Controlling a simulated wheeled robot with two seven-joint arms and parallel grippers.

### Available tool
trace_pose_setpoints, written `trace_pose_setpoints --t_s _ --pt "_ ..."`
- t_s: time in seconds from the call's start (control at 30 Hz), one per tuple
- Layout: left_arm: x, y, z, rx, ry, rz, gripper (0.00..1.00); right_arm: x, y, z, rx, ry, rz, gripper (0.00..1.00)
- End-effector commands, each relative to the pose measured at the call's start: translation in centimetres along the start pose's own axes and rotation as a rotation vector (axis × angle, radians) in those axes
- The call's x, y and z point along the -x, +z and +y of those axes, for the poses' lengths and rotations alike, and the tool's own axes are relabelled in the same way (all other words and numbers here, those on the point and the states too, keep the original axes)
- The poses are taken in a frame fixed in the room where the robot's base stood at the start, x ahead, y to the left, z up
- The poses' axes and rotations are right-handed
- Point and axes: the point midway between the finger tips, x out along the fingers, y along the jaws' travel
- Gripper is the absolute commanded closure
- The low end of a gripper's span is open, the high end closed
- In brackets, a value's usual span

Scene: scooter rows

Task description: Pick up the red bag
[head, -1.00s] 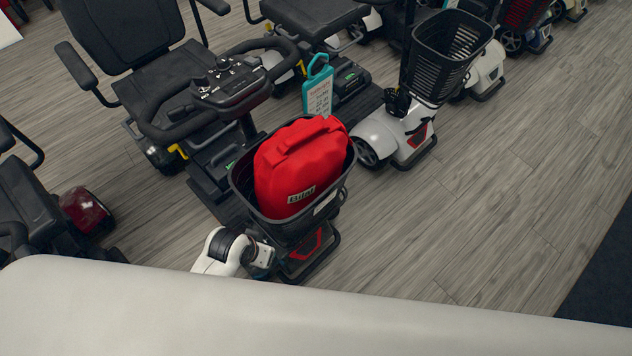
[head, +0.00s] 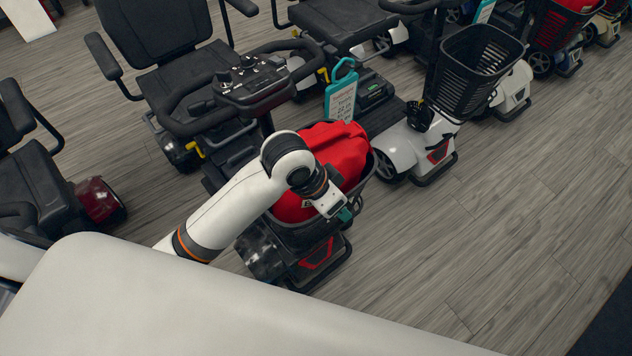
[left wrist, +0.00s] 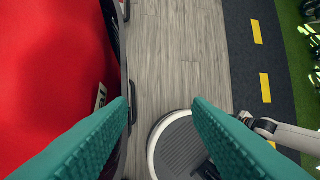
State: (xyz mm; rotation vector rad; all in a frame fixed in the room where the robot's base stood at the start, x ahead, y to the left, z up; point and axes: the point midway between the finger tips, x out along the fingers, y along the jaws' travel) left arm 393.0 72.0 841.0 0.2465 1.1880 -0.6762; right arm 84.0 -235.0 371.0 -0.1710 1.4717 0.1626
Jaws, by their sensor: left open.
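The red bag (head: 344,150) sits in the black front basket (head: 301,236) of a scooter in the head view, partly hidden behind my left arm. It fills the left side of the left wrist view (left wrist: 50,60), where a small pale label shows at its edge. My left gripper (head: 345,217) is over the near right side of the basket, pointing down. Whether a finger touches the bag I cannot tell. My right gripper is not in view.
Scooters stand in a row behind, one with an empty black basket (head: 474,65). A teal tag (head: 341,95) hangs close behind the bag. A black seat (head: 30,190) is at the left. The wooden floor (head: 500,230) at the right is clear.

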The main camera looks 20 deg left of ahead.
Motion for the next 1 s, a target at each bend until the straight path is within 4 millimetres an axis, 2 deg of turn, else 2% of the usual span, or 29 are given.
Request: trace_pose_setpoints --t_s 0.03,0.17,0.3,0.5,0.7,0.83,1.0 --pt "0.5 1.7 0.5 -0.044 0.003 0.019 0.55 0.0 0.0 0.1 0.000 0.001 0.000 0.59" --pt "1.6 4.4 1.7 -0.115 0.005 0.097 0.55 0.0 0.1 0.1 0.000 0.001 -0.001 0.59" --pt "3.9 7.0 4.0 -0.148 0.039 0.193 0.55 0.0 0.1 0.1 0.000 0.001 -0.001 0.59" --pt "8.9 9.8 8.2 -0.116 0.114 0.317 0.55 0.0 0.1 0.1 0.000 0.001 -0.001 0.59" --pt "12.9 11.3 10.8 -0.053 0.158 0.378 0.55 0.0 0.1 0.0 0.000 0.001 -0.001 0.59" --pt "13.6 11.4 11.3 -0.036 0.165 0.391 0.55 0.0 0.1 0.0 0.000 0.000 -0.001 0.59" --pt "11.3 10.4 11.8 -0.034 0.164 0.395 0.55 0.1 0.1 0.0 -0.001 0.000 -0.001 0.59"
